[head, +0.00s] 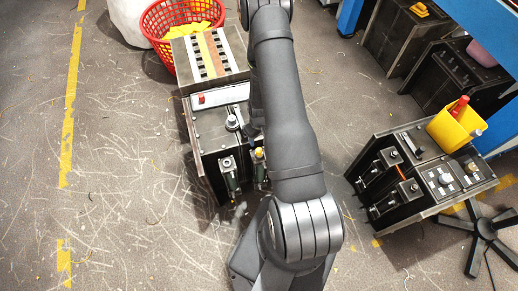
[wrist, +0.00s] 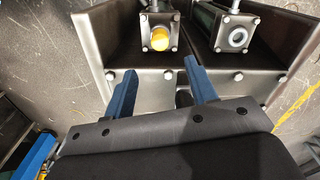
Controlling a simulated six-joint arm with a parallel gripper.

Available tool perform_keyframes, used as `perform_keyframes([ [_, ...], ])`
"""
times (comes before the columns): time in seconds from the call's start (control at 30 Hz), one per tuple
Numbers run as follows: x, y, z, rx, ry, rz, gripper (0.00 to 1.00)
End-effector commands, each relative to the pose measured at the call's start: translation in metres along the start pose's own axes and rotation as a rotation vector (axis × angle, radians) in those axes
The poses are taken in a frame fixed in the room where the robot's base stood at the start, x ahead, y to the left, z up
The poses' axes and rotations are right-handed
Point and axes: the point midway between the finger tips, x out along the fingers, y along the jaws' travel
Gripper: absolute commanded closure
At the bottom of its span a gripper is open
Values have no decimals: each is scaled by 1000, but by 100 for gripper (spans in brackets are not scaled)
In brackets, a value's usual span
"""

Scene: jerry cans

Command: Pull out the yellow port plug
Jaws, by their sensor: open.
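The yellow port plug (wrist: 160,40) sits in the square metal end plate of a cylinder, in the upper middle of the wrist view. It also shows in the head view (head: 259,153), as a small yellow spot beside my arm. My gripper (wrist: 162,64) is open in the wrist view, with its two blue fingers apart and nothing between them. The fingertips lie just below the plug in the picture, one to each side, and I see no contact.
A second cylinder (wrist: 230,35) with a pale port stands right of the plug in the wrist view. Metal bracket walls flank both. In the head view, a red basket (head: 185,22) stands behind the machine, and another machine (head: 420,175) with a yellow cup (head: 452,128) stands right.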

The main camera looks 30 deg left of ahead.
Motion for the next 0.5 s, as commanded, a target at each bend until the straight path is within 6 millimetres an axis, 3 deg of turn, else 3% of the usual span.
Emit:
perform_keyframes([
  [0.5,82,0,1,1,-1,0,48],
])
